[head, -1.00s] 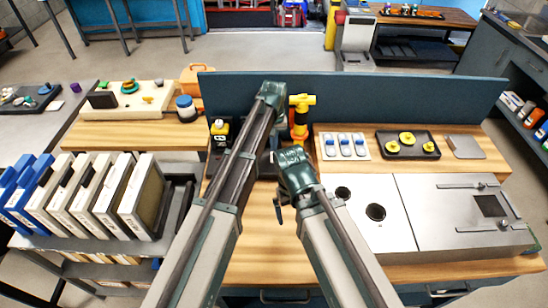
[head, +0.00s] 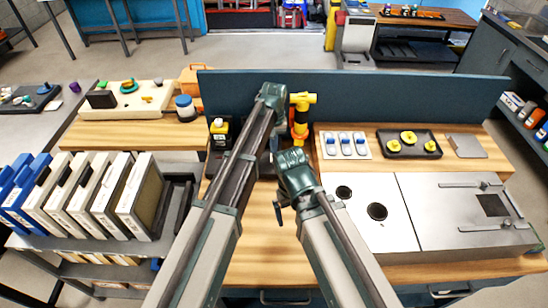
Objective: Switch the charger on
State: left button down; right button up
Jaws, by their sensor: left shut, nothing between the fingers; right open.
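I cannot make out a charger or its switch for certain; my arms cover the middle of the bench. A small black and yellow block (head: 219,129) stands just left of my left arm, partly covered by it. A yellow and orange tool (head: 301,116) stands upright against the blue back panel, right of my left wrist. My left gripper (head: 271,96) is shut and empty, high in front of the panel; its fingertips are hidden. My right gripper (head: 281,200) is open and empty, lower and nearer, above the wooden bench top, with one dark finger showing.
The blue back panel (head: 400,97) closes off the bench behind. To the right are a white tray (head: 326,153), a black tray with yellow parts (head: 389,149) and a metal box (head: 450,225). Framed filters (head: 138,195) stand at left. Bare wood (head: 258,235) lies between my arms.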

pick_arm(q)
jog(key=shift+f, duration=0.25)
pick_arm(e)
jog(key=shift+f, duration=0.25)
pick_arm(q)
jog(key=shift+r, duration=0.1)
pick_arm(e)
jog(key=shift+r, duration=0.1)
pick_arm(q)
notch_tip(320, 180, up, 7)
jog(key=p, duration=0.6)
jog(key=shift+p, duration=0.4)
pick_arm(e)
notch_tip(320, 180, up, 7)
pick_arm(q)
jog(key=shift+s, duration=0.2)
jog(key=s+a+m, duration=0.2)
jog(key=s+a, duration=0.1)
jog(key=s, duration=1)
jog(key=s+a+m+y, duration=0.1)
jog(key=s+a, duration=0.2)
jog(key=s, duration=1)
jog(key=shift+s+m, duration=0.35)
jog(key=shift+m, duration=0.05)
